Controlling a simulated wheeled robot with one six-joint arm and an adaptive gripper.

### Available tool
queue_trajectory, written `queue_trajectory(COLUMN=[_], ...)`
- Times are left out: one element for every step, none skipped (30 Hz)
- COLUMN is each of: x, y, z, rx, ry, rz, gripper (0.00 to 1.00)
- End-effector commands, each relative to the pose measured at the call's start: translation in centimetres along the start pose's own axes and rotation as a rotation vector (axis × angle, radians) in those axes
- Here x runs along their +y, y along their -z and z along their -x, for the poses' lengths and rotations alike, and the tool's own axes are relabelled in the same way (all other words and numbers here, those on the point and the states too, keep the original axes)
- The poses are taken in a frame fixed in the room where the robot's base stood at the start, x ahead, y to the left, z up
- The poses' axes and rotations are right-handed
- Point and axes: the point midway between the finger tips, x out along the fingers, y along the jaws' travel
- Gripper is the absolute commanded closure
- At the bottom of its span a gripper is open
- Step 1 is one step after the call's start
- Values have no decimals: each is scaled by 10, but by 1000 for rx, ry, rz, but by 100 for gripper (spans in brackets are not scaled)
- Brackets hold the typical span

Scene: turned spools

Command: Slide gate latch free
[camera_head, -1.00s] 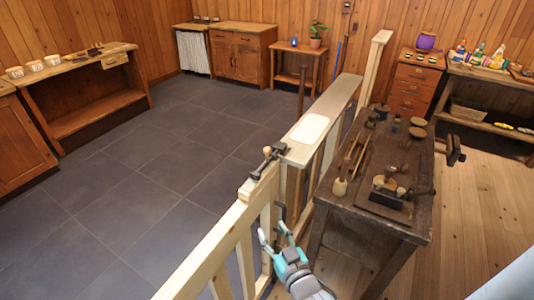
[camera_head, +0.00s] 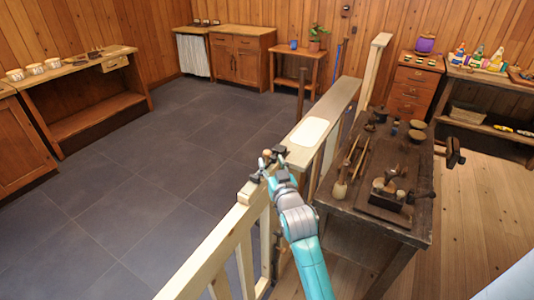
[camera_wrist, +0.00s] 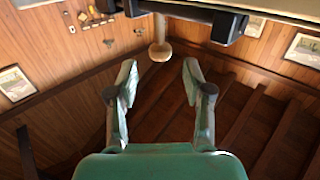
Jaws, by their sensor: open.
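The gate latch is a dark metal bolt (camera_wrist: 200,12) with a pale round wooden knob (camera_wrist: 160,51). In the head view the latch (camera_head: 256,178) lies on top of the pale wooden gate (camera_head: 215,236), at its joint with the wider-topped section (camera_head: 341,92), partly hidden by my gripper (camera_head: 273,158). My gripper is open at the latch. In the wrist view its two fingers (camera_wrist: 160,76) point toward the knob, which shows between and just beyond the fingertips. I cannot tell whether a finger touches the knob. Nothing is held.
A dark workbench (camera_head: 345,222) with spools and tools stands close on the right of the gate. A second dark fitting (camera_head: 277,240) is lower on the gate. Grey tiled floor (camera_head: 150,190) on the left is clear.

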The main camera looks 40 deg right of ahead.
Motion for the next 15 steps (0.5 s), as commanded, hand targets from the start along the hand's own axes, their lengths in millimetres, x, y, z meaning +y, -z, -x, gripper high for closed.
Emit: queue_trajectory(x=[0,0,0,0,0,0,0,0,0,0,0,0,0,0,0], y=[1,1,1,1,1,0,0,1,0,0,0,1,1,0,0], z=[-10,-15,-21,-26,-30,-35,-39,-42,-46,-49,-51,-53,-55,-56,-57], rx=[1,1,1,1,1,0,0,1,1,0,1,1,1,1,0], ry=[0,0,0,0,0,0,0,0,0,0,0,0,0,0,0], rz=[0,0,0,0,0,0,0,0,0,0,0,0,0,0,0], gripper=[50,50,50,50,50,50,50,50,50,50,50,50,50,50,50])
